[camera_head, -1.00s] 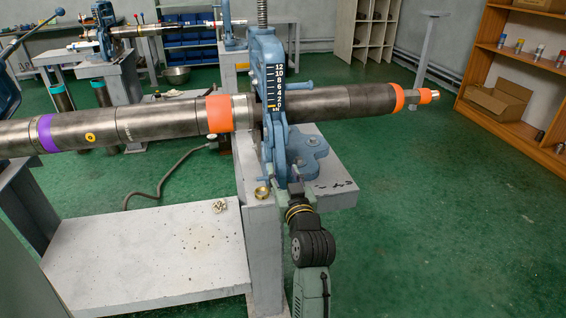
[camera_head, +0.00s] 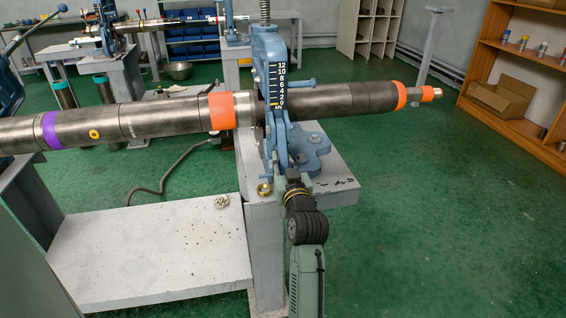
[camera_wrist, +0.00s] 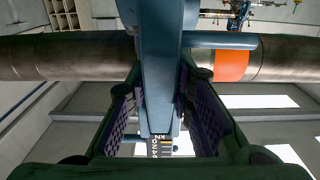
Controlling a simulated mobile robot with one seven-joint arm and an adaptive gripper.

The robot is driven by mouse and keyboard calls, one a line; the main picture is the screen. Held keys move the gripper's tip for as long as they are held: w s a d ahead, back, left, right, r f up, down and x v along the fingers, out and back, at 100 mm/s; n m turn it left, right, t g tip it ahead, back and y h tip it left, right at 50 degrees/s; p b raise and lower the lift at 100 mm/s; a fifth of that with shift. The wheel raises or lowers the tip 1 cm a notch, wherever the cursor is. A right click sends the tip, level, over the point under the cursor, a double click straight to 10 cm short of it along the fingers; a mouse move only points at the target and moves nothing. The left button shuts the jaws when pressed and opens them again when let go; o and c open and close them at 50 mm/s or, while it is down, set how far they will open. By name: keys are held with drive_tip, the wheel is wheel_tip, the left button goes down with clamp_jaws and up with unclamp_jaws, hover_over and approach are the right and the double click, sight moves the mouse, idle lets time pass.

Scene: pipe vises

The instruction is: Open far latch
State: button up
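A blue pipe vise (camera_head: 267,50) with a numbered scale plate stands around a long steel pipe (camera_head: 345,101) in the head view. I cannot tell which part is the far latch. My gripper (camera_head: 282,160) is at the lower front of the vise, below the pipe; its fingers are hard to make out there. In the wrist view my gripper (camera_wrist: 160,95) is open, its two dark padded fingers on either side of a blue upright bar (camera_wrist: 158,60), with gaps showing beside it. A blue horizontal rod (camera_wrist: 225,40) sticks out beside the bar. The pipe (camera_wrist: 70,57) crosses behind.
The vise stands on a grey pedestal (camera_head: 262,235) with a brass ring (camera_head: 264,189) on its edge. A low grey shelf (camera_head: 150,250) lies left. A wooden shelf unit (camera_head: 515,75) stands right. The green floor between is clear.

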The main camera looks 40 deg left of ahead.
clamp_jaws()
